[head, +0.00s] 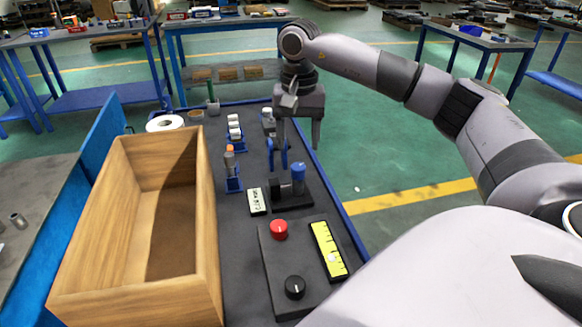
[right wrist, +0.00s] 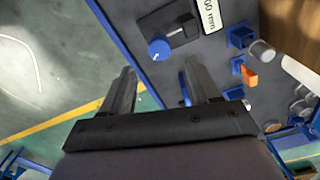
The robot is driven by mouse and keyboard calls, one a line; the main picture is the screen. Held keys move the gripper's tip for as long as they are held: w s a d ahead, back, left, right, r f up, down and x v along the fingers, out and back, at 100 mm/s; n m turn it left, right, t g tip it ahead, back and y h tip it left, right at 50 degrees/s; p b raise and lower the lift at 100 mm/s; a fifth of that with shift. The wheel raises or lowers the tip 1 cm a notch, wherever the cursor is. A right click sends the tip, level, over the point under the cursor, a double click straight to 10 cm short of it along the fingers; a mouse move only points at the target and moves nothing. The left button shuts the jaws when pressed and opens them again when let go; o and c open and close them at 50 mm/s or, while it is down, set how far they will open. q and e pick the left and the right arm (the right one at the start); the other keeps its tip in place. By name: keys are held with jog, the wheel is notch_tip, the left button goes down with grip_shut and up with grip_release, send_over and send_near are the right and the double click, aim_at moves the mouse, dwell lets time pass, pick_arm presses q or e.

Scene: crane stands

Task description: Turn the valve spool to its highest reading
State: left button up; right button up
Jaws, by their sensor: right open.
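A blue upright cylinder (head: 298,179), which looks like the valve spool, stands on a dark base (head: 292,201) on the grey bench top. Its round blue top also shows in the right wrist view (right wrist: 160,49). A white display (head: 257,201) lies to its left; in the right wrist view the display (right wrist: 211,14) is cut off and shows "00 mm". My right gripper (head: 299,147) is open and empty, pointing down above and beyond the cylinder. In the right wrist view its two fingers (right wrist: 161,70) are apart, with the blue top just past their tips. My left gripper is not in view.
A large open wooden box (head: 207,240) fills the left side. Blue holders (head: 233,184) with small parts stand beyond. The floor right of the bench is clear.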

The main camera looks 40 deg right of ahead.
aim_at(298, 166)
notch_tip(298, 166, down, 7)
jog(key=shift+s+r, duration=0.1)
jog(key=shift+r, duration=0.05)
jog(key=c, duration=1)
